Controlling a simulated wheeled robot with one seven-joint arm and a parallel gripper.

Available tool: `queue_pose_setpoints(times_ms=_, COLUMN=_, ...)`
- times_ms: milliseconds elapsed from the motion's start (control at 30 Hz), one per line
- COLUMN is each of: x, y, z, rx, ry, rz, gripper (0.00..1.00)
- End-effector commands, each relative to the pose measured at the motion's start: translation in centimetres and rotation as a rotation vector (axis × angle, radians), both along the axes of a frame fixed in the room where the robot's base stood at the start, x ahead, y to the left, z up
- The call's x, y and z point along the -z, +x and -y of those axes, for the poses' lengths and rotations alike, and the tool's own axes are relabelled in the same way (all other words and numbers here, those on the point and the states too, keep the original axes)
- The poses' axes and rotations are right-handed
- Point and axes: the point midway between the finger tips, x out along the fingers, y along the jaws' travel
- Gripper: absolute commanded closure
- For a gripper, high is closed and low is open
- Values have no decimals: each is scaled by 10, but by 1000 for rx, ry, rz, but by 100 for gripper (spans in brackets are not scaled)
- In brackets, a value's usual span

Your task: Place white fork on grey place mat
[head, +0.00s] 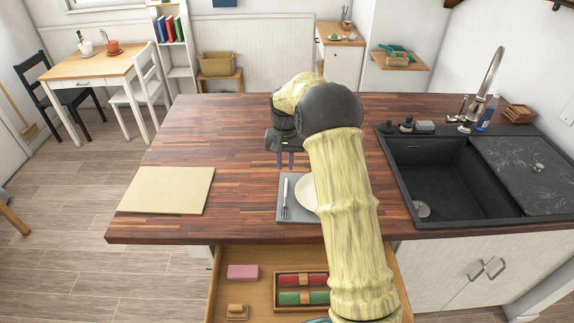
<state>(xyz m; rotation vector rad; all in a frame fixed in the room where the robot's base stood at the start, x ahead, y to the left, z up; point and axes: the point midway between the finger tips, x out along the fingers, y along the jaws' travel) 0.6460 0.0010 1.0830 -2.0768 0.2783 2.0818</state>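The grey place mat (296,214) lies on the wooden counter, partly hidden behind my arm. The white fork (285,198) lies on the left part of the mat, its length running front to back. A cream round plate (306,193) sits on the mat to the right of the fork, apart from it, and my arm covers its right side. My gripper (285,163) points down over the counter behind the mat, beyond the far end of the fork. Its two fingers are apart with nothing seen between them.
A beige board (167,190) lies at the counter's left. A black sink (440,180) with a faucet (490,72) is at the right. Below the front edge, an open drawer (258,257) holds a pink block (242,272) and a box of red and green items. The counter's middle left is clear.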

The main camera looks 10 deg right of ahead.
Motion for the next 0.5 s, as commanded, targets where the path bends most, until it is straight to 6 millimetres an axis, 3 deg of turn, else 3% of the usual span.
queue_pose_setpoints(times_ms=133, x=-6, y=-9, z=0, rx=-12, ry=-1, rz=10, gripper=81)
queue_pose_setpoints(times_ms=267, x=-17, y=-33, z=-1, rx=-40, ry=-2, rz=34, gripper=81)
queue_pose_setpoints(times_ms=500, x=-38, y=-107, z=-1, rx=-117, ry=-7, rz=99, gripper=81)
